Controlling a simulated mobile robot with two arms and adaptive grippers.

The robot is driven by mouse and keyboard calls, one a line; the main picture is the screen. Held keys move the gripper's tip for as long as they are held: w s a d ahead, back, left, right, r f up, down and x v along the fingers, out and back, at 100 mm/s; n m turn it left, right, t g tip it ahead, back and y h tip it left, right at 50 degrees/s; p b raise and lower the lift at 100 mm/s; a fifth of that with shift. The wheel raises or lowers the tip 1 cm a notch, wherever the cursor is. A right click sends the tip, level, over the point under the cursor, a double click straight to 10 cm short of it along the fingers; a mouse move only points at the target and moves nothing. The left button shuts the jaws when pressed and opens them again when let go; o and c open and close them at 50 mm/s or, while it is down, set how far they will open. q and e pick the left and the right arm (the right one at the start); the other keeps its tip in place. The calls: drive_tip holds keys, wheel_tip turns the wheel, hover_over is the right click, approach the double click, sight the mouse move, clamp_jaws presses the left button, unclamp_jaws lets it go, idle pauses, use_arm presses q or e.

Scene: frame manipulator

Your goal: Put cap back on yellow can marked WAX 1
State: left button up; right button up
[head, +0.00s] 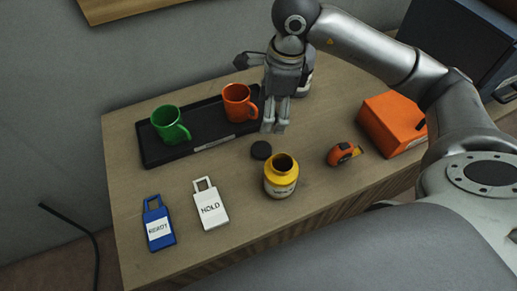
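The yellow can (281,182) stands upright and open on the wooden table, with a pale label on its front. The label's text is too small to read. A round black cap (261,150) lies flat on the table just behind and left of the can, apart from it. My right gripper (275,127) points down behind the cap, apart from it and from the can. Its fingers look close together with nothing visible between them, but the viewing angle does not show whether they are open or shut. My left gripper is out of view.
A black tray (158,154) holds a green mug (170,124) and an orange mug (238,102). A tape measure (344,153) and an orange box (393,123) are at right. A blue READY tag (158,226) and white HOLD tag (210,207) lie front left.

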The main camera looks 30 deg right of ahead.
use_arm(q)
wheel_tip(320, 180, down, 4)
drive_tip(key=b, duration=0.3)
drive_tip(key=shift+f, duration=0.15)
use_arm(e)
wheel_tip(320, 180, down, 4)
drive_tip(key=shift+w+f, duration=0.1)
drive_tip(key=shift+f, duration=0.1)
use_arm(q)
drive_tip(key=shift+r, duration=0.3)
use_arm(e)
hover_over(261, 148)
drive_tip(key=s+d, duration=0.1)
drive_tip(key=shift+f, duration=2.75)
drive_tip(key=shift+w+a+f+p, duration=0.15)
drive_tip(key=shift+f+p, duration=0.15)
drive_tip(key=shift+f, duration=0.55)
drive_tip(key=shift+w+a+f+p, duration=0.1)
drive_tip(key=shift+f+p, duration=0.2)
drive_tip(key=shift+f, duration=0.6)
drive_tip(key=shift+w+a+f+p, duration=0.15)
drive_tip(key=shift+f+p, duration=0.15)
drive_tip(key=shift+f, duration=0.55)
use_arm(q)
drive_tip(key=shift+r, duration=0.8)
use_arm(e)
drive_tip(key=c, duration=0.8)
